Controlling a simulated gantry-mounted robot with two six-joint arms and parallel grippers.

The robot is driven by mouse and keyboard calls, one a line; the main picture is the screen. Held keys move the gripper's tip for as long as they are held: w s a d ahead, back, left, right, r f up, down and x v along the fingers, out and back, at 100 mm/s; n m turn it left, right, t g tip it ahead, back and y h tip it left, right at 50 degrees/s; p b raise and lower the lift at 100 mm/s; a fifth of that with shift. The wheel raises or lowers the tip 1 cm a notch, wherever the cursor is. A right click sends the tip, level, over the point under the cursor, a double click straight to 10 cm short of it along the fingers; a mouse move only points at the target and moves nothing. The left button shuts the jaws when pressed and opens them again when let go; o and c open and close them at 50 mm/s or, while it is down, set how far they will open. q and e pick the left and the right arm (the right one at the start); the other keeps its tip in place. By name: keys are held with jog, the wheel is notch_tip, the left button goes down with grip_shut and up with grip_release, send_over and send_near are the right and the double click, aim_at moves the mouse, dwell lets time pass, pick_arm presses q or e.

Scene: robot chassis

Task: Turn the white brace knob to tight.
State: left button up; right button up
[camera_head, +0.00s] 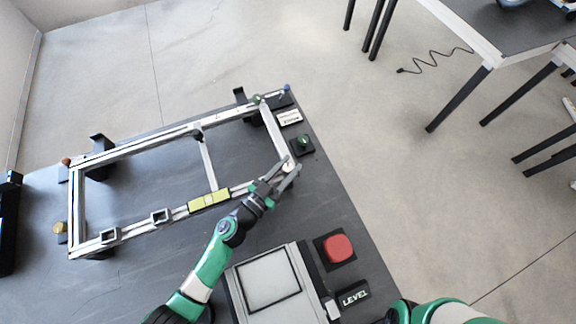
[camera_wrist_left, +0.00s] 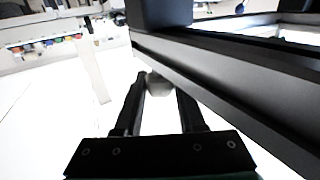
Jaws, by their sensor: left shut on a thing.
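The white brace knob (camera_head: 289,160) is at the near right corner of a metal frame (camera_head: 130,239) on the dark table. My left gripper (camera_head: 285,171) is at that corner, with its fingers around the knob. In the left wrist view, the pale knob (camera_wrist_left: 158,84) sits between the fingertips of my left gripper (camera_wrist_left: 160,88), close under a dark frame bar. The gripper is shut on it. Any marking of the knob's tightness cannot be made out. My right arm shows at the lower right, but its gripper is out of view.
A yellow level (camera_head: 209,200) lies on the near rail. Other corner knobs are orange (camera_head: 66,161), yellow (camera_head: 60,228) and green (camera_head: 257,98). A red button (camera_head: 338,248), a grey screen box (camera_head: 268,284) and a LEVEL sign (camera_head: 355,296) stand at the front.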

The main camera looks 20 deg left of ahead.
pick_arm(q)
grip_shut()
jog(key=shift+a+r+m+h+p, duration=0.15)
jog(key=shift+m+h+p, duration=0.35)
jog(key=shift+h+p, duration=0.45)
jog(key=shift+m+g+h+p, duration=0.25)
jog(key=shift+m+g+p, duration=0.05)
jog(key=shift+g+p, duration=0.1)
jog(key=shift+f, duration=0.2)
jog(key=o, duration=1)
grip_release()
jog(key=shift+s, duration=0.1)
